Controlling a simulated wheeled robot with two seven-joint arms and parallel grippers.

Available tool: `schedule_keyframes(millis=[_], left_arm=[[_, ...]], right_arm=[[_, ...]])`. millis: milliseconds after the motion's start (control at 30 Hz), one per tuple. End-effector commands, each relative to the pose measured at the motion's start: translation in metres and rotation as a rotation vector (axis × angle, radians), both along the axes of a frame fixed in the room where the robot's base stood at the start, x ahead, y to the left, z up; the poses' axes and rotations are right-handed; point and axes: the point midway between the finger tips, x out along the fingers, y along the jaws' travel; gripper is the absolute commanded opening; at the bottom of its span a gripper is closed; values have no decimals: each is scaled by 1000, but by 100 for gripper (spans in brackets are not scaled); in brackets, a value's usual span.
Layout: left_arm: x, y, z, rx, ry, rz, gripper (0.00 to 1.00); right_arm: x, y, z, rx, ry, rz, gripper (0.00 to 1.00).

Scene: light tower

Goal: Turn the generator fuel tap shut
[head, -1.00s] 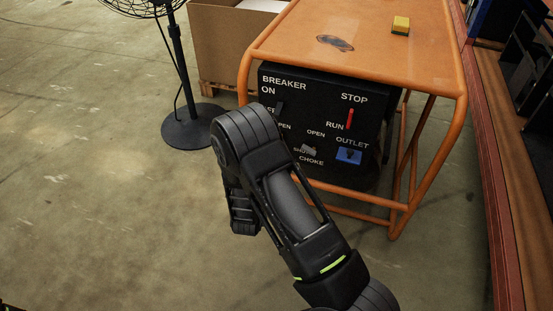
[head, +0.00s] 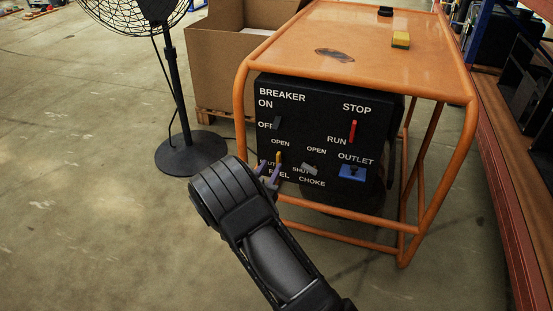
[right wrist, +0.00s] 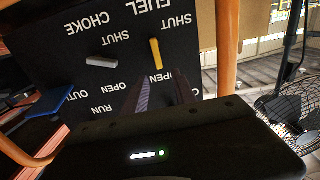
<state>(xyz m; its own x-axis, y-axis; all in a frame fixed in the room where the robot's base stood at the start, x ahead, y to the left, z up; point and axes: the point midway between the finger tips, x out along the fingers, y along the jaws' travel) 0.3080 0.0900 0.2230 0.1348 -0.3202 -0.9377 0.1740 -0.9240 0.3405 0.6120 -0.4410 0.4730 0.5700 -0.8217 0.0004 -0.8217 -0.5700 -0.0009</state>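The generator's black panel (head: 320,120) faces me under an orange frame. The fuel tap (head: 278,158) is a small yellow lever above the FUEL label. It stands nearly upright, its upper end toward OPEN. In the right wrist view, which is upside down, the whole yellow tap (right wrist: 156,54) shows. My right gripper (head: 267,170) is at the panel's lower left, by the tap. In the wrist view its two fingers (right wrist: 161,82) are apart with nothing between them, and the tap lies just beyond their tips. I cannot tell whether they touch the panel. My left gripper is not in view.
A grey choke lever (head: 309,168), a blue outlet (head: 352,172), a red run lever (head: 352,130) and a dark breaker switch (head: 276,123) share the panel. The orange frame (head: 242,125) surrounds it. A black fan (head: 172,90) stands left on open floor.

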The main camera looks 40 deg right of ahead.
Motion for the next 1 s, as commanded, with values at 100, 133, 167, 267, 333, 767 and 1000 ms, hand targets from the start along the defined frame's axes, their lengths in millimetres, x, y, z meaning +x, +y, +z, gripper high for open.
schedule_keyframes(millis=[100, 133, 167, 267, 333, 767, 1000], left_arm=[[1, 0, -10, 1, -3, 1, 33], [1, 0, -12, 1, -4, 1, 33], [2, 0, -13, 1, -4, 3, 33], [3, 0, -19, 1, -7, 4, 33], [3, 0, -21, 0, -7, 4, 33], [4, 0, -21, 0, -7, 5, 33], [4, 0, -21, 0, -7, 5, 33]], right_arm=[[10, -16, -3, -1, -3, -3, 33], [12, -20, -3, -1, -2, -3, 33], [15, -24, -3, -1, -2, -3, 33], [24, -36, -3, -1, -2, -1, 33], [29, -44, -2, -1, -2, -2, 33], [36, -52, 0, -1, 1, 0, 31], [35, -51, 0, -1, 1, 0, 11]])
